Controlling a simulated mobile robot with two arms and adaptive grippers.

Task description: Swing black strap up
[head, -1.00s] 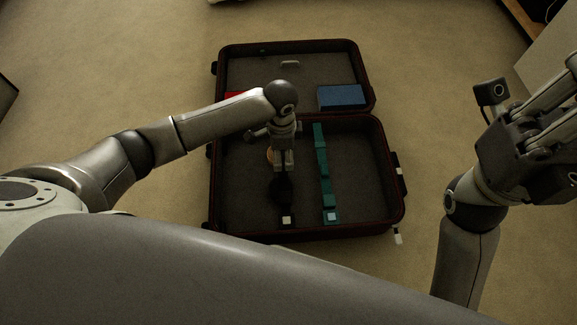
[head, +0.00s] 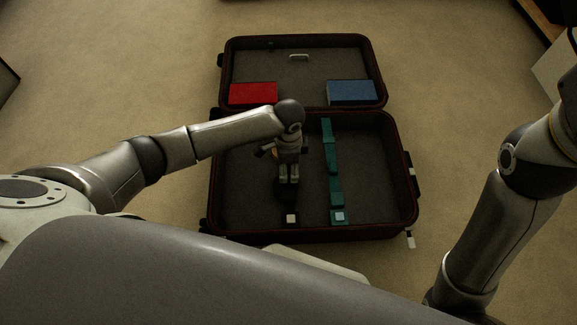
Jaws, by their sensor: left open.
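The open suitcase (head: 365,222) lies on the floor with its lid folded back. The black strap (head: 281,192) lies in the left part of the lower shell, with a small white square (head: 291,218) at its near end. My left gripper (head: 288,182) is open, pointing down over the strap, and hides much of it. I cannot tell whether it touches the strap. The teal strap (head: 333,165) lies lengthwise to the right, apart from the gripper, with a light blue square (head: 339,215) at its near end. My right gripper is out of view.
A red box (head: 253,93) and a blue box (head: 351,92) lie in the lid (head: 325,70), by the hinge side. My right arm stands to the right of the suitcase. Carpet is clear around the suitcase.

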